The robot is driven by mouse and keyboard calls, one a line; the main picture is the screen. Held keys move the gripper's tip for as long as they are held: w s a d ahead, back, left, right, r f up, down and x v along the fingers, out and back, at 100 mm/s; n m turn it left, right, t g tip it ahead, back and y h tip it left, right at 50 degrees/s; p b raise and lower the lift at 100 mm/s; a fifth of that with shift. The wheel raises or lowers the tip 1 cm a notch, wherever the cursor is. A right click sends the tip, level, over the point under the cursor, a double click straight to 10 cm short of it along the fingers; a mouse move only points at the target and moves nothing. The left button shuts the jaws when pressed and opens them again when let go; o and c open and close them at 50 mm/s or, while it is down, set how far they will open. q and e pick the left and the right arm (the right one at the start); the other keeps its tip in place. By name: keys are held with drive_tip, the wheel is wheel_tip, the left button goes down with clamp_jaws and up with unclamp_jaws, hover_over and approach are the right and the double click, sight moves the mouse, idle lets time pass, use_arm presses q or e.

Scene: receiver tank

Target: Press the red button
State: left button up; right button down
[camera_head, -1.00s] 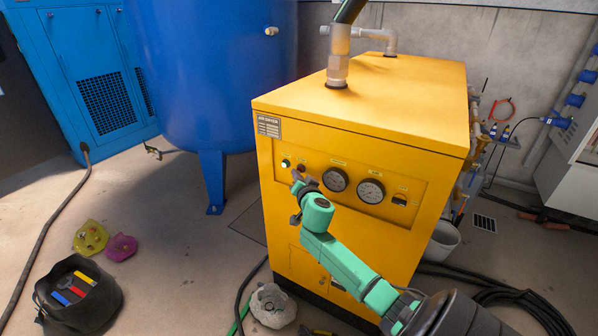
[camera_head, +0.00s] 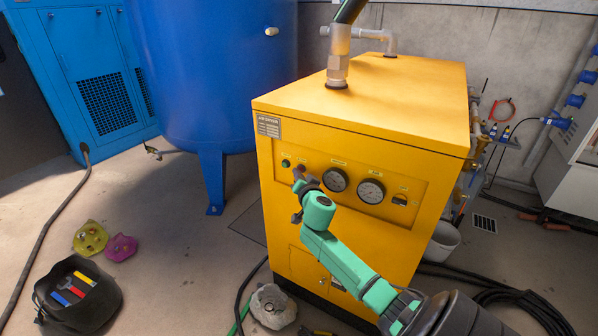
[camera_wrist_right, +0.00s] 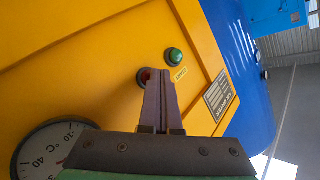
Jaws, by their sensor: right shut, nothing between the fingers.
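The red button (camera_wrist_right: 144,77) is on the front panel of the yellow air dryer (camera_head: 372,100). In the head view my right gripper (camera_head: 298,178) reaches the panel from the lower right. My left gripper is not in view.
Two round gauges (camera_head: 335,179) sit right of the button, close to my right gripper. A blue tank (camera_head: 215,80) stands to the left. A black bag with tools (camera_head: 100,315) and climbing-hold-like lumps (camera_head: 121,247) lie on the floor at left.

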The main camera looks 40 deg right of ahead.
drive_tip(key=shift+s+a, duration=0.25)
drive_tip(key=shift+a, duration=0.5)
drive_tip(key=a, duration=0.1)
drive_tip(key=s+a, duration=0.1)
drive_tip(key=a, duration=0.2)
drive_tip(key=shift+s+a, duration=0.25)
drive_tip(key=shift+a, duration=0.15)
drive_tip(key=shift+f, duration=0.1)
idle(0.3)
